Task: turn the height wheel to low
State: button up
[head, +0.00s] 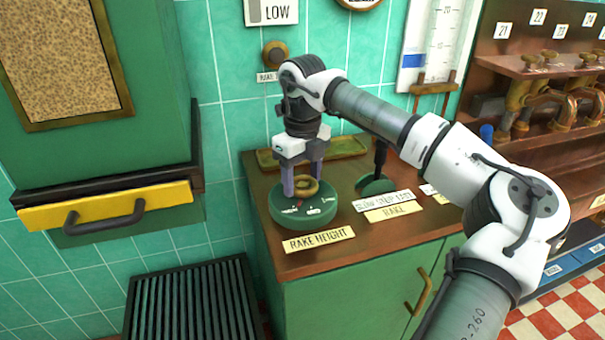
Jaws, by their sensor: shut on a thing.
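The height wheel (305,186) is a small brass ring on a round green base (283,219). The base stands on the brown counter top behind a label reading RAKE HEIGHT (318,239). My gripper (303,187) points down over the wheel and is shut on it, with one purple finger on each side. Markings on top of the base are too small to read. A wall sign reading LOW (280,13) shows at the top, cut off by the picture's edge.
A brass tray (345,147) lies behind my gripper. A yellow drawer front (110,207) is at left. A rack of pipes (565,100) is at right.

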aim_at(302, 183)
jog(key=n, duration=0.4)
jog(key=shift+n+p, duration=0.3)
jog(key=shift+p, duration=0.1)
jog(key=n, duration=0.3)
jog(key=shift+n+p, duration=0.3)
jog(key=shift+n, duration=0.1)
jog(key=n, duration=0.4)
jog(key=shift+p, duration=0.3)
jog(key=n, duration=0.4)
jog(key=shift+s, duration=0.1)
jog(key=shift+n, duration=0.4)
jog(key=o, duration=1)
notch_tip(302, 183, up, 14)
jog(key=shift+f, duration=0.1)
